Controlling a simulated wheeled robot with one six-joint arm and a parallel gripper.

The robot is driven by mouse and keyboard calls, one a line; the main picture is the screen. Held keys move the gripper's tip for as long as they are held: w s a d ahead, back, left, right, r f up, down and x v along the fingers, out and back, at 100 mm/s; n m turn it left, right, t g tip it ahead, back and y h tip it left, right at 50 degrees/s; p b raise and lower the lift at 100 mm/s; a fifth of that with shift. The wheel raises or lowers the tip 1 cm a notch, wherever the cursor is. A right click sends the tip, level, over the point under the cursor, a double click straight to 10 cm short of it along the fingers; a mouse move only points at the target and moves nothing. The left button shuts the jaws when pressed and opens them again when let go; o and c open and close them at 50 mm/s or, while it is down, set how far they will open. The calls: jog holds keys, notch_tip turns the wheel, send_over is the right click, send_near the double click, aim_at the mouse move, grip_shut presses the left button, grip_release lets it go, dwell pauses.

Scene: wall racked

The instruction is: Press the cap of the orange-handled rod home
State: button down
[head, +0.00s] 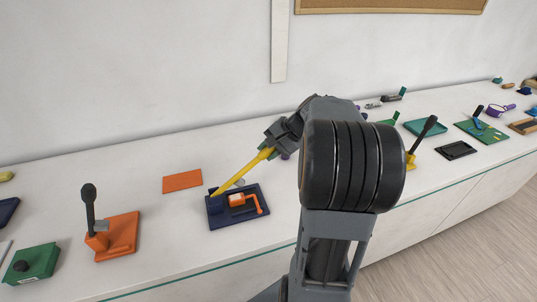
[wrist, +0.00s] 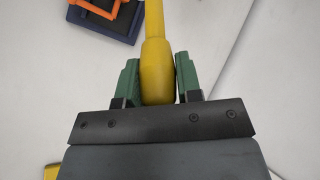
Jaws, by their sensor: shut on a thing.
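A dark blue fixture (head: 243,216) stands on the white counter, with an orange bent handle (head: 257,206) and an orange block on it. I cannot tell which part is the cap, or whether it is seated. A long yellow lever (head: 240,175) rises slantwise from the fixture's left side toward upper right. My gripper (head: 269,149) is shut on the lever's thick upper end. In the wrist view the green fingers (wrist: 157,78) stand on both sides of the yellow grip (wrist: 156,65). The orange handle (wrist: 92,18) and part of the fixture show at the top left there.
A flat orange plate (head: 182,181) lies behind the fixture. An orange base with a black lever (head: 117,232) and a green box (head: 31,263) stand to the left. Several other fixtures line the counter to the right. The wall is behind.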

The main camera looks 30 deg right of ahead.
jog(key=a+r+h+p, duration=0.1)
jog(key=r, duration=0.1)
jog(key=w+a+r+h+p, duration=0.1)
jog(key=a, duration=0.1)
jog(key=a+r+g+h+p, duration=0.1)
jog(key=a+r, duration=0.1)
jog(key=shift+w+a+r+n+p, duration=0.15)
jog(key=shift+r+n+p, duration=0.2)
jog(key=shift+n+p, duration=0.05)
jog(key=w+a+r+g+h+p, duration=0.1)
jog(key=a+r+h+p, duration=0.1)
jog(key=a+h, duration=0.2)
jog(key=shift+w+a+r+p, duration=0.2)
jog(key=shift+w+a+p, duration=0.15)
jog(key=shift+a, duration=1)
jog(key=c, duration=0.8)
grip_release()
jog(key=shift+r, duration=0.15)
jog(key=b+v, duration=0.2)
jog(key=v, duration=1.1)
jog(key=shift+a+r, duration=0.15)
jog(key=shift+r, duration=0.15)
jog(key=shift+s, duration=0.15)
